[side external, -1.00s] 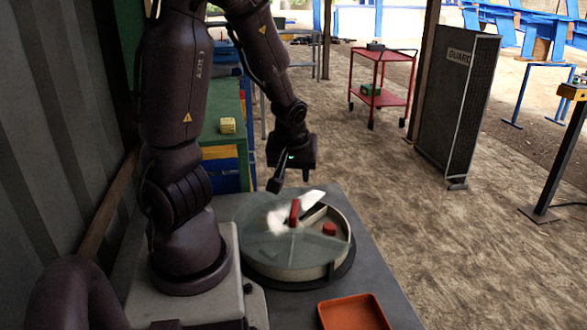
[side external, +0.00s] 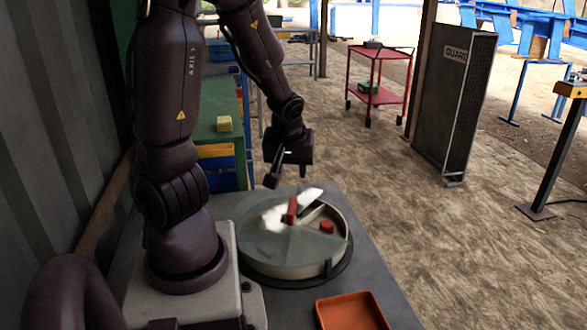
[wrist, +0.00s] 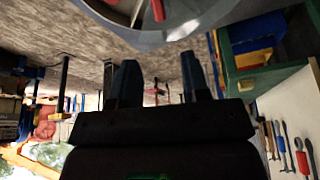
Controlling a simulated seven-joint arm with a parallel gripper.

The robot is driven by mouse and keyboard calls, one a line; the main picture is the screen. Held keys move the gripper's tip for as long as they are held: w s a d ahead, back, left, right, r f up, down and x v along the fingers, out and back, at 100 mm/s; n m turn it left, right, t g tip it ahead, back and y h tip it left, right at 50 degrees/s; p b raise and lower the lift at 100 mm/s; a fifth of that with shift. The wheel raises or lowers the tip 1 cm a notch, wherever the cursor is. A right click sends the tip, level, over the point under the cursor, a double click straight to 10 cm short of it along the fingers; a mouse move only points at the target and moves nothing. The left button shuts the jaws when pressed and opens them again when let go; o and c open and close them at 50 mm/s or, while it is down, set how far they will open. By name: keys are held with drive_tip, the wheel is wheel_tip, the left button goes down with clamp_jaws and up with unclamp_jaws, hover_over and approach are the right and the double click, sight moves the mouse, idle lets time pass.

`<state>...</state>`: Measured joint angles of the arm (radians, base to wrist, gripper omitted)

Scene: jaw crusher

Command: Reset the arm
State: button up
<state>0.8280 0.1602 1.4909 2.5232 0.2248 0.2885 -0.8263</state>
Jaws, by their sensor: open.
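My gripper (side external: 288,178) hangs over the back edge of a round, drum-like dish (side external: 285,268) in the side view. In the wrist view my gripper (wrist: 158,82) shows two dark fingers spread apart with nothing between them. The dish has a pale, partly see-through cover, a red upright handle (side external: 292,210) and a red knob (side external: 326,227). The dish's rim also shows at the top of the wrist view (wrist: 165,38). My arm is bent, with the forearm sloping down to the gripper.
An orange tray (side external: 350,311) lies on the grey table (side external: 385,275) in front of the dish. A green bench with a yellow block (side external: 224,123) stands behind. A dark guard panel (side external: 455,105) and a red cart (side external: 378,100) stand farther right. The floor between is clear.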

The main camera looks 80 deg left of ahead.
drive_tip(key=w+d+r+m+h, duration=0.2)
drive_tip(key=d+m+h, duration=0.3)
drive_tip(key=d+m, duration=0.6)
drive_tip(key=s+d+r+m+t, duration=0.2)
drive_tip(key=d+r, duration=0.6)
drive_tip(key=r, duration=0.5)
drive_tip(key=shift+s+m+t+y, duration=0.35)
drive_tip(key=shift+m+t, duration=0.35)
drive_tip(key=shift+t, duration=0.4)
